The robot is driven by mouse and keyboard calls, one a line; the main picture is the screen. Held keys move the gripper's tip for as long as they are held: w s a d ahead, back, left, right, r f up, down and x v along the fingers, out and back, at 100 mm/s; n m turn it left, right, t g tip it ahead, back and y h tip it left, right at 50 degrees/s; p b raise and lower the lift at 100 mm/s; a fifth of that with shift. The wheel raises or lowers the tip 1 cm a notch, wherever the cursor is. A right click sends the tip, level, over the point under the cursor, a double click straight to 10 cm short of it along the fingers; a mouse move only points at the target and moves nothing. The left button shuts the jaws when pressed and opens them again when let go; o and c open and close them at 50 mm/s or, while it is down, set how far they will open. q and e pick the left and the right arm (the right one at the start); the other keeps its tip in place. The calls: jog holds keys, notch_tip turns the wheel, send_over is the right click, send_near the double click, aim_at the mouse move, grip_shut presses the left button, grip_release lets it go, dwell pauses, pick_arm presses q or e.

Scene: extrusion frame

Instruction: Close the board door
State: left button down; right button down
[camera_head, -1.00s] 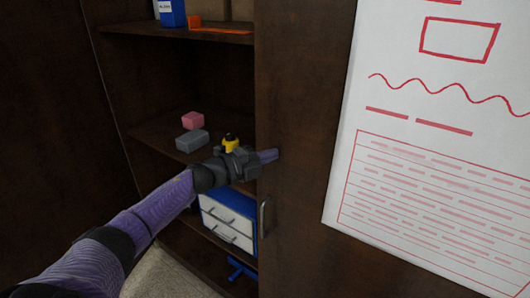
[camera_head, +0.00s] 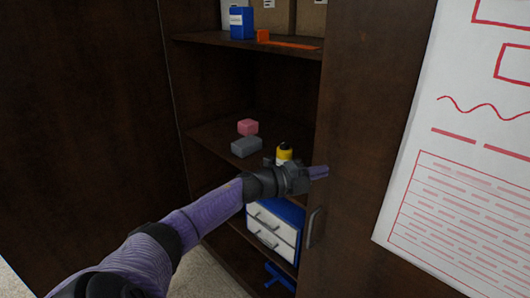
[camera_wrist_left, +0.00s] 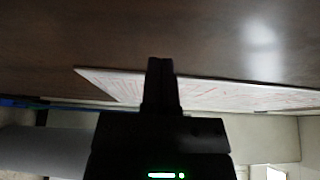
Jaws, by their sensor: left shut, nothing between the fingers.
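The board door (camera_head: 355,150) is a dark brown cabinet door at the right, carrying a white board (camera_head: 460,170) with red lines and boxes. The door stands open, with shelves visible to the left of its edge. A handle (camera_head: 314,228) sits low near that edge. My left gripper (camera_head: 320,172) is shut and empty, its fingertips overlapping the door's front near the edge, above the handle. I cannot tell whether they touch it. In the left wrist view, the shut fingers (camera_wrist_left: 161,75) point at a brown surface with the board beyond. My right gripper is out of view.
The shelves hold a blue box (camera_head: 242,22), an orange item (camera_head: 290,42), a pink block (camera_head: 248,127), a grey block (camera_head: 246,147), a yellow bottle (camera_head: 284,152) and a blue-and-white drawer unit (camera_head: 272,230). A dark panel (camera_head: 85,120) stands at the left.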

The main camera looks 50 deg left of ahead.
pick_arm(q)
jog(key=s+a, duration=0.7)
jog(key=s, duration=0.2)
jog(key=s+d+f+n+g+y, duration=0.1)
jog(key=s+f+n+g+y, duration=0.25)
jog(key=f, duration=0.75)
jog(key=s+d+f+n+g+y, duration=0.1)
jog(key=s+d+f+n+y, duration=0.1)
jog(key=s+f+n, duration=0.6)
jog(key=s+d+f+n+g+y, duration=0.1)
jog(key=f+n+g+y, duration=0.15)
jog(key=f, duration=1.05)
jog(key=s+d+f+n+g, duration=0.2)
jog(key=s+d+f+g, duration=0.1)
jog(key=s+d, duration=0.3)
jog(key=s+d+f+n+g+h, duration=0.1)
jog(key=s+d+f+g, duration=0.2)
jog(key=s+d+f, duration=0.3)
jog(key=s+d+f+n+g, duration=0.2)
jog(key=s+d, duration=0.6)
jog(key=s, duration=0.5)
notch_tip(320, 180, down, 3)
jog(key=shift+r+n+g+h, duration=0.1)
jog(key=shift+n+g+h, duration=0.2)
jog(key=shift+g, duration=0.4)
jog(key=shift+d, duration=0.1)
